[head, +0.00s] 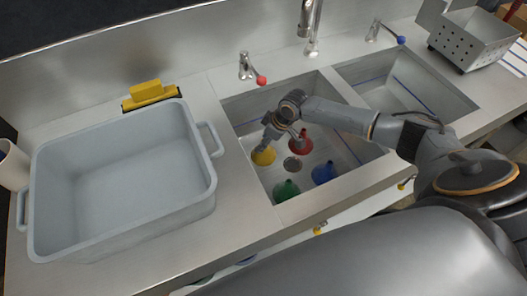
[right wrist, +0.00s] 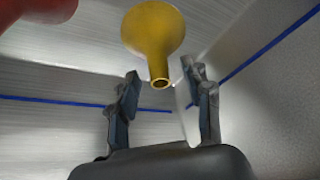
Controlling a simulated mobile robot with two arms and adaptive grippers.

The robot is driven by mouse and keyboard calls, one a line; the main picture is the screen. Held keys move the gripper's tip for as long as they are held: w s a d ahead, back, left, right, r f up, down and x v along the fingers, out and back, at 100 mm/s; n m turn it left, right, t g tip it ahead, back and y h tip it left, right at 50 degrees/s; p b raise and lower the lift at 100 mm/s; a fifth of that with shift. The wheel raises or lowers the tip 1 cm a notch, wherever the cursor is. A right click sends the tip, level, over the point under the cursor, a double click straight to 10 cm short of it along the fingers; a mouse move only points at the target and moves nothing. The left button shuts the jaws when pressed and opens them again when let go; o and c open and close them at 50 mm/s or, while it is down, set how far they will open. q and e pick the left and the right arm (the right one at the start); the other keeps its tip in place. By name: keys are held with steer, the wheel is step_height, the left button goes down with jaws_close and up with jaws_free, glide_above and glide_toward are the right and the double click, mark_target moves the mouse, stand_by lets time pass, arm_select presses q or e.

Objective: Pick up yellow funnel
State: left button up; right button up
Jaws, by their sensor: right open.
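The yellow funnel (head: 264,157) stands in the left sink basin, near its left wall. In the right wrist view the yellow funnel (right wrist: 153,40) shows its narrow spout toward me, just beyond and between the fingertips. My right gripper (head: 270,140) reaches down into the basin right at the funnel and partly covers it. In the right wrist view its two fingers (right wrist: 162,85) are apart, with nothing visible held between them. My left gripper is not in view.
A red funnel (head: 300,143), a blue funnel (head: 324,173) and a green funnel (head: 286,190) stand in the same basin around the drain (head: 292,164). The basin walls are close. A grey tub (head: 207,190) sits on the counter at left, with a yellow sponge (head: 147,91) behind it.

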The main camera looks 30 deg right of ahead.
steer(key=shift+w+a+f, duration=0.1)
steer(key=shift+w+f, duration=0.1)
steer(key=shift+f, duration=0.25)
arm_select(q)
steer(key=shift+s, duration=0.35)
arm_select(e)
jaws_close()
